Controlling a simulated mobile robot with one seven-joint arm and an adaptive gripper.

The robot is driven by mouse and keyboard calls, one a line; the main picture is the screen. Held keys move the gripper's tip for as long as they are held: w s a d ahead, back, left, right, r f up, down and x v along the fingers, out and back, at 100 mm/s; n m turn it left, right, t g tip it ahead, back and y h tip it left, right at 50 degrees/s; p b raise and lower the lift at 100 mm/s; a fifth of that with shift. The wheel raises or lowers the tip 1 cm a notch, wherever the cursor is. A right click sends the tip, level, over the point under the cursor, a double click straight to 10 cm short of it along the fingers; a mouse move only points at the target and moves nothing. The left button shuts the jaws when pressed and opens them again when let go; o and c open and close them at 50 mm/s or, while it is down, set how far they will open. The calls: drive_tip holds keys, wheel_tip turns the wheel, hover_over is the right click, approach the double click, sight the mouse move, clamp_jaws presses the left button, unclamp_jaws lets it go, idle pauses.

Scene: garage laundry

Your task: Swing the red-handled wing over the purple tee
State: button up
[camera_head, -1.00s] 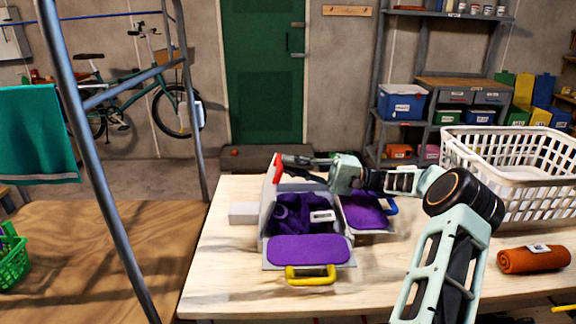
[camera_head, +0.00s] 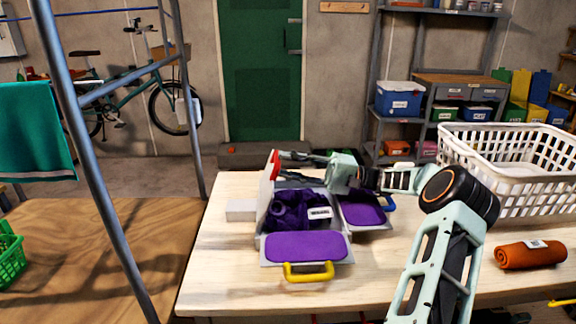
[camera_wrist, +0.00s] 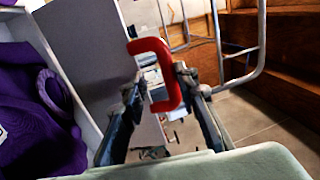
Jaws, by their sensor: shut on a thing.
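The red handle (camera_wrist: 160,62) sits between the fingers of my gripper (camera_wrist: 158,95) in the wrist view, and the gripper is shut on it. In the head view my gripper (camera_head: 290,158) reaches from the right to this handle (camera_head: 274,166). The red-handled wing (camera_head: 266,190) stands raised at the left side of the folding board, seen nearly edge-on. The purple tee (camera_head: 298,208) lies bunched on the middle panel with a white label. The yellow-handled wing (camera_head: 305,247) lies flat in front, and the blue-handled wing (camera_head: 363,209) lies flat at the right.
A white box (camera_head: 241,210) stands left of the board. A white laundry basket (camera_head: 505,165) and a rolled orange towel (camera_head: 530,255) are on the right of the table (camera_head: 225,280). A metal frame (camera_head: 105,190) stands beyond the table's left side.

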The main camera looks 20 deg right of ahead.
drive_tip(key=v, duration=1.2)
